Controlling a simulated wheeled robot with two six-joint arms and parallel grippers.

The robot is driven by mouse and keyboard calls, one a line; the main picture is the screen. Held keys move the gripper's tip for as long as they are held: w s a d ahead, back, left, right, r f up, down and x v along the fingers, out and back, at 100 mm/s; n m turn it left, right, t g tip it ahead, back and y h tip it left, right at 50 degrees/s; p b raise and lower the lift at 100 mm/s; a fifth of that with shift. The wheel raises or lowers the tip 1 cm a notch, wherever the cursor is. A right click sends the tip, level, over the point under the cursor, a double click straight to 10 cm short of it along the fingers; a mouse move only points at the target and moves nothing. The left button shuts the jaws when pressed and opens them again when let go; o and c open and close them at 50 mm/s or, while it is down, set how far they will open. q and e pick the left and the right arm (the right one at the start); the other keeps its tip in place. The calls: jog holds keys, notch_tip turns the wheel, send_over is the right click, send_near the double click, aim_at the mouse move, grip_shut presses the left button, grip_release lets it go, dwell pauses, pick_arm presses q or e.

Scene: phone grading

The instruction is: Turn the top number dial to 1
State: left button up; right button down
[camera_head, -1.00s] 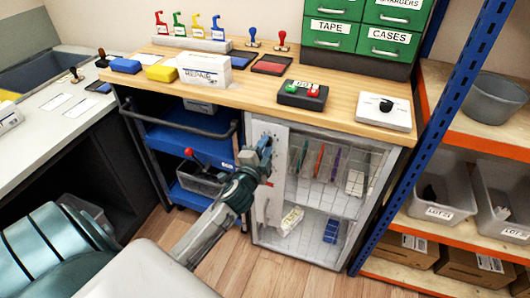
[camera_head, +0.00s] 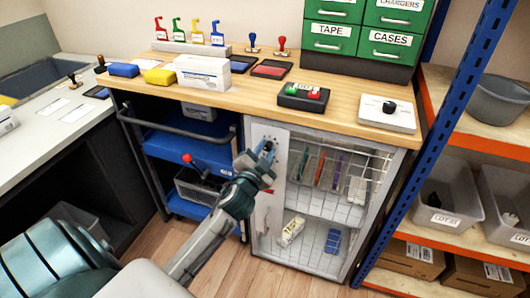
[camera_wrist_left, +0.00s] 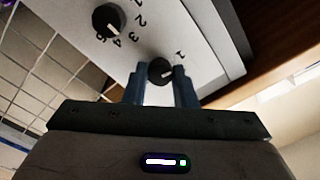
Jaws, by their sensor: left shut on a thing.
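A light grey panel (camera_head: 276,205) stands upright under the bench, left of a wire cage. My left gripper (camera_head: 266,150) is at the panel's upper part. In the left wrist view its two blue fingers (camera_wrist_left: 162,84) are shut on a round black dial (camera_wrist_left: 160,70) with a white mark on its face. A printed 1 shows beside this dial; its other numbers are hidden by the fingers. A second black dial (camera_wrist_left: 107,20), apart from the fingers, has numbers 2 to 5 showing around it. In the head view the held dial is mostly hidden. My right gripper is not in view.
The wooden bench (camera_head: 245,99) overhangs the panel. The wire cage (camera_head: 330,190) is right of it, a blue cart (camera_head: 185,148) left of it. A blue rack upright (camera_head: 425,150) stands at the right. The floor in front is clear.

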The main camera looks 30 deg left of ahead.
pick_arm(q)
jog(key=o, duration=1)
jog(key=shift+s+f, duration=0.1)
jog(key=shift+s, duration=0.1)
jog(key=b+v, duration=0.1)
jog(key=v, duration=0.9)
jog(key=shift+s, duration=0.2)
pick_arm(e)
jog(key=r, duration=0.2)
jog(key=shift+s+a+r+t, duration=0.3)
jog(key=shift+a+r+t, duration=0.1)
